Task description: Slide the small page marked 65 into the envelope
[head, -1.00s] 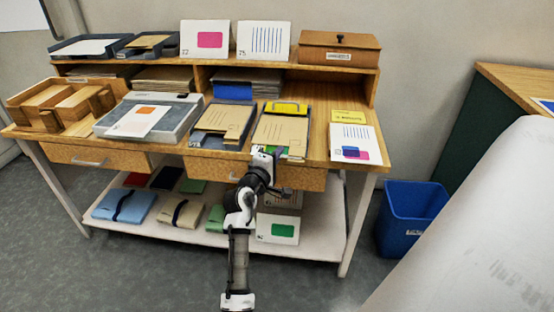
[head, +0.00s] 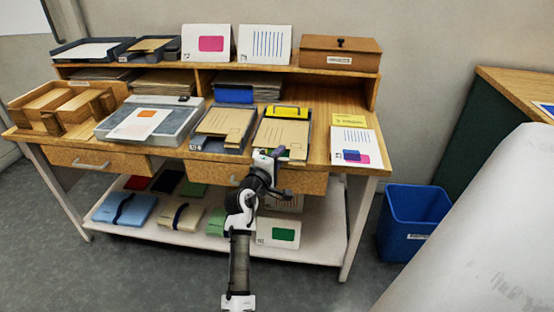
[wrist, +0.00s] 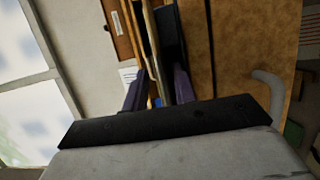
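A tan envelope (head: 282,132) lies in a dark tray on the tabletop, right of centre. A second tan envelope (head: 226,123) lies in the tray to its left. My gripper (head: 270,153) is at the front edge of the table, just before the right envelope. In the wrist view its two purple-dark fingers (wrist: 159,92) stand apart, with tan and dark edges beyond and a small blue patch between them. A small green patch shows beside the gripper at the envelope's near end, mostly hidden. I cannot read a 65 on any page.
White pages stand on the upper shelf (head: 337,71). A striped page (head: 356,139) lies at the right end of the tabletop. A grey box (head: 180,122) and wooden organiser (head: 50,92) stand left. A drawer (head: 225,172) is below my gripper; a blue bin (head: 412,215) stands right.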

